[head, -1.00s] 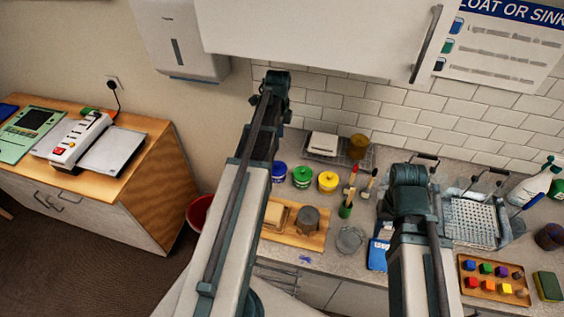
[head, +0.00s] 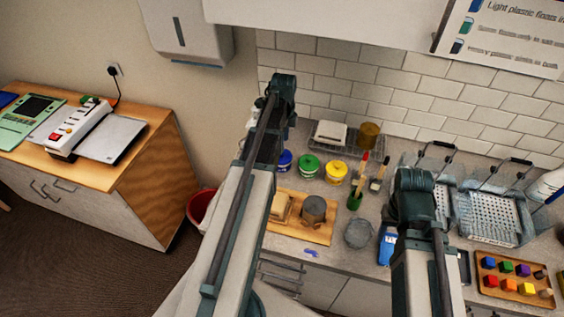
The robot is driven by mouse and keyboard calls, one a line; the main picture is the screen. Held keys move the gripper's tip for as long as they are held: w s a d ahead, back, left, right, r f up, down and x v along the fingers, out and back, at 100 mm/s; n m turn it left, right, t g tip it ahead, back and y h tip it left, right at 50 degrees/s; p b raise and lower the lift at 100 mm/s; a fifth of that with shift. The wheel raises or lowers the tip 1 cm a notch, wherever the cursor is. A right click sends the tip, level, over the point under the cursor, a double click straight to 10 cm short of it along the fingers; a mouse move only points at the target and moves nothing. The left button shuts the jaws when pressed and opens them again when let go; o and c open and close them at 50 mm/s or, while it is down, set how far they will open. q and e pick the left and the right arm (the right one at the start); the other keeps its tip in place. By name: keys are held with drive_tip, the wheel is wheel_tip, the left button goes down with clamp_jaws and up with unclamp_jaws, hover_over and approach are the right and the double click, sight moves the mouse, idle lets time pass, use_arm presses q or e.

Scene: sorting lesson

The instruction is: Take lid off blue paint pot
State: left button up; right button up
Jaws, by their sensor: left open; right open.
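The blue paint pot (head: 285,163) stands on the worktop at the left end of a row of paint pots, just right of my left arm. My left arm covers part of it. A lid appears to be on it, but the picture is too small to be sure. My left arm rises over the worktop and hides what is behind it. My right arm stands further right, in front of the wire baskets. Neither gripper can be made out in the head view.
A green pot (head: 308,168) and a yellow pot (head: 335,173) stand right of the blue one. A wooden board (head: 290,230), a green brush pot (head: 354,200) and a grey dish (head: 358,234) lie nearer. Wire baskets (head: 495,218) and a tray of coloured blocks (head: 512,292) are at right.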

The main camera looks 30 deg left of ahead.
drive_tip(key=shift+f, duration=0.1)
use_arm(q)
drive_tip(key=f+b, duration=0.5)
drive_tip(key=shift+a+f, duration=0.2)
drive_tip(key=shift+a, duration=0.1)
use_arm(e)
wheel_tip(320, 180, down, 5)
drive_tip(key=shift+f, duration=0.1)
use_arm(q)
drive_tip(key=shift+r, duration=0.1)
clamp_jaws()
